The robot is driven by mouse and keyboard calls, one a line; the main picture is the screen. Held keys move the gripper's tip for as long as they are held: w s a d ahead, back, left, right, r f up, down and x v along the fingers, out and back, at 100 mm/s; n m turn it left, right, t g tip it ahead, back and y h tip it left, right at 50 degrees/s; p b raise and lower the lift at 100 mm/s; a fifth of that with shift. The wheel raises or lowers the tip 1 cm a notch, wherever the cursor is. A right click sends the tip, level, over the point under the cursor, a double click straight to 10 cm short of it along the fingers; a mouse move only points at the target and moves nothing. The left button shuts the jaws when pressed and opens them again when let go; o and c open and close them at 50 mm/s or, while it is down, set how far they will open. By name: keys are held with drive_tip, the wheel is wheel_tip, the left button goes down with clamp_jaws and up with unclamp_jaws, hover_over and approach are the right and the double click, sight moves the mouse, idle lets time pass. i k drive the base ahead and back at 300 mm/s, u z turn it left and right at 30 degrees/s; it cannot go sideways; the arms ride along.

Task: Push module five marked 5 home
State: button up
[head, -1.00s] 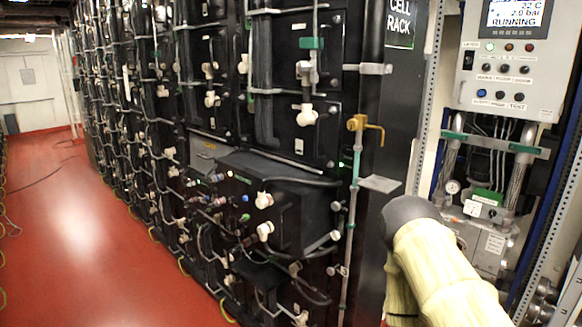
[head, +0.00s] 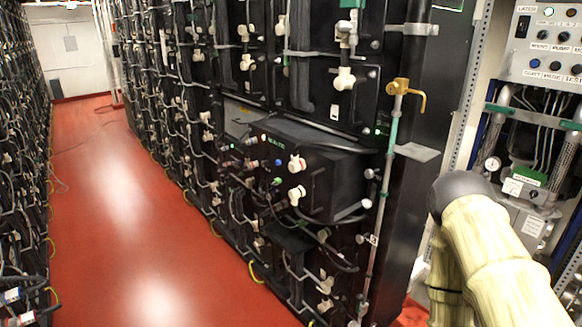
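One black module (head: 322,176) stands out from the face of the cell rack (head: 341,105), below its upper modules. Its front carries white fittings, small coloured connectors and a small lit lamp, and cables hang around it. I cannot read a 5 on it, so I cannot tell if it is module five. My arm, in a pale cover with a dark joint, shows at the lower right, apart from the module. My gripper is not in view.
A control panel (head: 547,62) with buttons is at the right, above hoses and a gauge (head: 492,164). A brass valve (head: 405,93) and pipe stand at the rack's edge. Another rack (head: 18,150) lines the left.

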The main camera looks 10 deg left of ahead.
sight(331, 184)
drive_tip(key=u, duration=1.6)
drive_tip(key=i, duration=1.9)
drive_tip(key=z, duration=1.85)
